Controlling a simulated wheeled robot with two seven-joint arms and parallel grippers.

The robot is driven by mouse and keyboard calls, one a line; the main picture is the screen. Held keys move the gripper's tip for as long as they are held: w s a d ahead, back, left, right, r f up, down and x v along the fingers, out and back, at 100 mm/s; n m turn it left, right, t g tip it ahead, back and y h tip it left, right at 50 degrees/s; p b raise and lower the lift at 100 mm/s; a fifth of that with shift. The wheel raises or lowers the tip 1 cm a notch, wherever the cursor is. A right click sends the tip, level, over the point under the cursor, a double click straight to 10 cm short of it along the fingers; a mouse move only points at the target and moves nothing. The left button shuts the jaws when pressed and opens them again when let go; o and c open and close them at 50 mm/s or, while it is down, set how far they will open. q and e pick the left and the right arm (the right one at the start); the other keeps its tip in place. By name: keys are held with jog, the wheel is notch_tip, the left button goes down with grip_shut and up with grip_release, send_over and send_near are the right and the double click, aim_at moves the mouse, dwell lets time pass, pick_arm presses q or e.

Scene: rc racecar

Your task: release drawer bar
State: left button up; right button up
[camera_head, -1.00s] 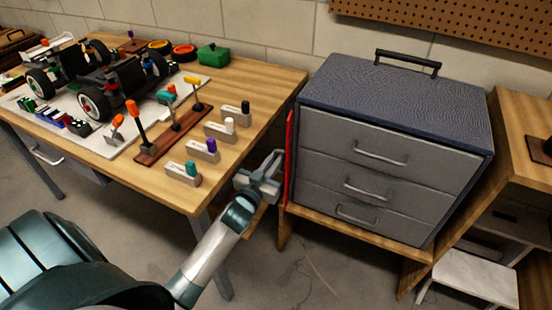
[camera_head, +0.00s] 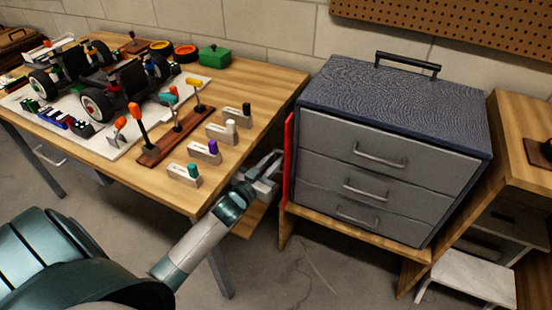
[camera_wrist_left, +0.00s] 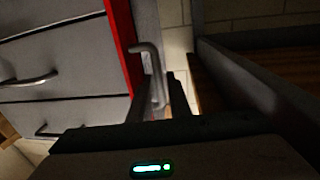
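The grey drawer cabinet (camera_head: 390,147) stands on a wooden stand, its three drawers shut. A red strip (camera_head: 288,160) runs up its left side; it also shows in the left wrist view (camera_wrist_left: 122,40). A thin grey bar with a bent top (camera_wrist_left: 154,65) stands beside the red strip in the left wrist view. My left gripper (camera_head: 268,168) is at the cabinet's left side, in the gap beside the workbench. Its fingers (camera_wrist_left: 158,105) are apart, with the lower bar between them; contact is unclear. My right gripper is out of view.
The wooden workbench (camera_head: 262,85) is close to my left arm, with a model car (camera_head: 122,90) and several small blocks with coloured tops on it. A shelf unit (camera_head: 520,130) stands right of the cabinet. Floor (camera_head: 330,275) is clear in front.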

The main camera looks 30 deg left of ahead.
pick_arm(q)
jog(key=s, duration=0.7)
jog(key=shift+s, duration=0.25)
jog(key=shift+a, duration=0.1)
